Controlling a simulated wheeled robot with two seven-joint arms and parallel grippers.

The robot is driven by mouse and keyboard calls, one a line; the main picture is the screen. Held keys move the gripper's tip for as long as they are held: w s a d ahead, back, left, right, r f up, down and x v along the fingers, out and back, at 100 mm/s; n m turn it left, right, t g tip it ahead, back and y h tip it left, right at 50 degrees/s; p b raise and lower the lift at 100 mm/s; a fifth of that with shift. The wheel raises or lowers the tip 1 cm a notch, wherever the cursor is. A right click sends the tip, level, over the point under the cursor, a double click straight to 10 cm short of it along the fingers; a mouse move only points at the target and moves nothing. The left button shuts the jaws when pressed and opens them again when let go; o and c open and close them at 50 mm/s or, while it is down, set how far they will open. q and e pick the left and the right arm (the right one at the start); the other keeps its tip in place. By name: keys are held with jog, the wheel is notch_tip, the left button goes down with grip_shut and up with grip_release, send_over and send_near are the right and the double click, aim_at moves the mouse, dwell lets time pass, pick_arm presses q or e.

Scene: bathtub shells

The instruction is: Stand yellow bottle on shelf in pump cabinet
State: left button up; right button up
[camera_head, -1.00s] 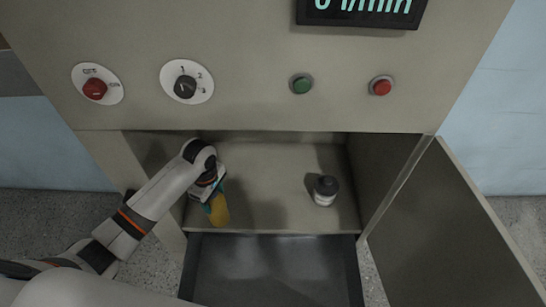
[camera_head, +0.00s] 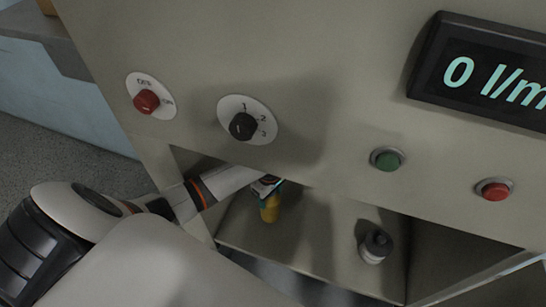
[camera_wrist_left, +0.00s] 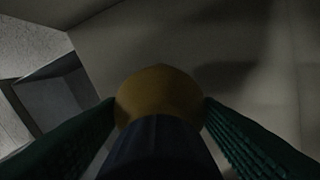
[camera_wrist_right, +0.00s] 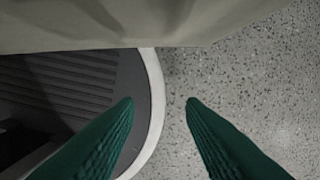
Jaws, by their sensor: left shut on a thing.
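The yellow bottle (camera_head: 269,211) is inside the cabinet, at the left part of the shelf (camera_head: 316,226). It looks about upright in the head view. My left gripper (camera_head: 266,186) reaches in under the cabinet's front panel and is shut on the bottle. In the left wrist view the bottle's yellow body (camera_wrist_left: 160,88) and dark top (camera_wrist_left: 160,148) sit between the green fingers. I cannot tell whether its base touches the shelf. My right gripper (camera_wrist_right: 159,102) is open and empty, outside the cabinet above the speckled floor.
A grey bottle with a dark cap (camera_head: 375,247) stands on the shelf to the right, with bare shelf between. The front panel (camera_head: 320,110) with knobs, buttons and display hangs low over my left forearm.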

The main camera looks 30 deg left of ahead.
pick_arm(q)
jog(key=shift+w+f, duration=0.1)
jog(key=shift+f, duration=1.95)
jog(key=shift+f, duration=0.15)
jog(key=o, duration=1.6)
notch_tip(320, 180, up, 12)
jog(key=shift+r+p, duration=0.2)
jog(key=shift+p, duration=0.2)
jog(key=shift+f, duration=0.1)
